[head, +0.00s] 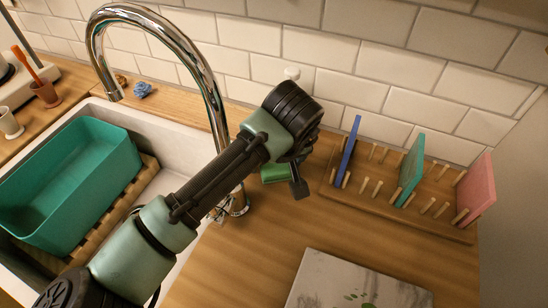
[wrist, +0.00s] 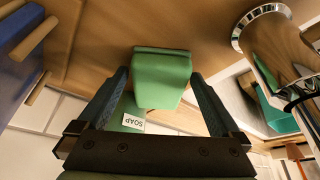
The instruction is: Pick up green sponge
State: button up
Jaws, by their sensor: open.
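The green sponge (wrist: 162,75) is a block with rounded edges. In the wrist view it lies between the two dark fingers of my gripper (wrist: 158,78), with a gap on each side at the tips. In the head view a small part of the sponge (head: 273,174) shows below my gripper (head: 291,182), close to the counter right of the faucet. My gripper is open. My wrist hides much of the sponge in the head view, and whether it touches a finger there I cannot tell.
A green bottle labelled SOAP (wrist: 133,121) stands just behind the sponge. The chrome faucet (head: 215,110) is close on the left, by the sink with a teal tub (head: 75,190). A wooden rack (head: 440,228) with coloured boards stands right. A marble slab (head: 335,285) lies in front.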

jog(key=c, duration=1.3)
jog(key=shift+r, duration=0.5)
notch_tip(320, 180, up, 6)
jog(key=shift+f, duration=0.15)
jog(key=shift+s+d+p, duration=0.3)
jog(key=shift+s+d, duration=0.3)
jog(key=shift+s, duration=2.35)
jog(key=shift+s+d+p, duration=0.3)
jog(key=shift+s+d, duration=0.35)
jog(key=shift+s, duration=2.3)
jog(key=shift+s+d+p, duration=0.3)
jog(key=shift+s+d, duration=0.3)
jog(key=shift+s, duration=2.35)
